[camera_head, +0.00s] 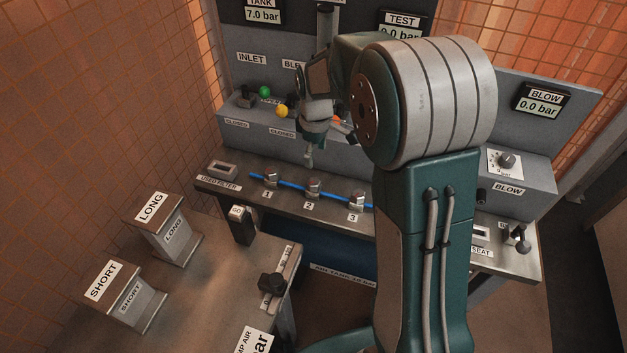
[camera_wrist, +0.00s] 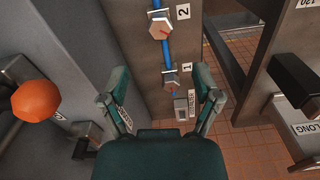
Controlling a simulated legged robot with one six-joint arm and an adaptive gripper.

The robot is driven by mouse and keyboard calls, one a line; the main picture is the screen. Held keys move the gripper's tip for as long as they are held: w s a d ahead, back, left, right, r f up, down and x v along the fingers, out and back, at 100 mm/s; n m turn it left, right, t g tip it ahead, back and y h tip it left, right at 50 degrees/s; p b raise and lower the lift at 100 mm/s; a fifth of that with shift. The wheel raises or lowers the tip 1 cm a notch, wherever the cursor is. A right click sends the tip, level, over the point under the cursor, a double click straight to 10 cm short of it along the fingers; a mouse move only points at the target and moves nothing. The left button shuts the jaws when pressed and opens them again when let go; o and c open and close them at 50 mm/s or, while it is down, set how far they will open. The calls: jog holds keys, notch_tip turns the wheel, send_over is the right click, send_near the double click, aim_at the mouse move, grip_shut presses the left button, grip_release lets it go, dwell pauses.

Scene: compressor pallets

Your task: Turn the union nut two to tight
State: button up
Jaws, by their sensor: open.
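Union nut two (camera_head: 313,186) is a metal nut on the blue pipe, above the label 2 on the bench ledge. In the wrist view, nut two (camera_wrist: 160,26) sits near the top edge with a red mark on its face, beside the label 2. My gripper (camera_head: 309,155) hangs above the ledge near nut two, apart from it as far as I can tell. In the wrist view my gripper (camera_wrist: 161,98) has its two fingers spread wide with nothing held. Nut one (camera_wrist: 171,78) shows between and beyond the fingers.
Nut one (camera_head: 270,180) and nut three (camera_head: 356,200) flank nut two on the same pipe. A yellow knob (camera_head: 282,111) and a green knob (camera_head: 264,91) stand behind. An orange knob (camera_wrist: 36,100) is at left in the wrist view. The used filter slot (camera_head: 222,169) is at the ledge's left end.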

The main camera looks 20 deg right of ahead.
aim_at(316, 182)
notch_tip(316, 182, down, 11)
jog(key=shift+r, duration=0.1)
dwell(0.4)
grip_shut()
